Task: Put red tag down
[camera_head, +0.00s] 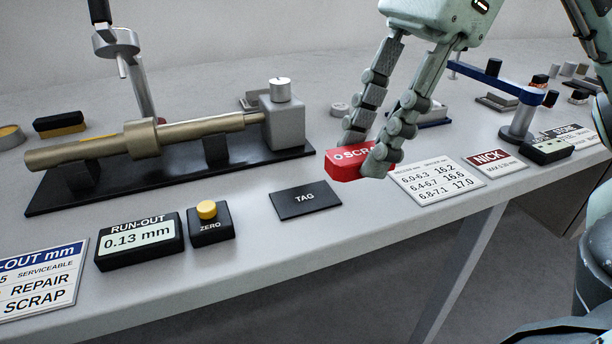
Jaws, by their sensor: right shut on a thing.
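The red tag (343,170), marked "SCRAP" in white, is held between the fingers of my right gripper (366,158). The gripper comes down from the top and its near finger covers part of the tag's right side. The tag is at the bench, just behind and to the right of the black pad marked "TAG" (305,201). Whether the tag touches the bench I cannot tell. The pad shows no object on it. My left gripper is not in view.
A shaft (200,132) lies on supports on a black base at left. The run-out display (140,241) and the yellow zero button (207,210) stand left of the pad. A white number card (438,181) lies right of the tag. The bench's front edge (300,258) is close.

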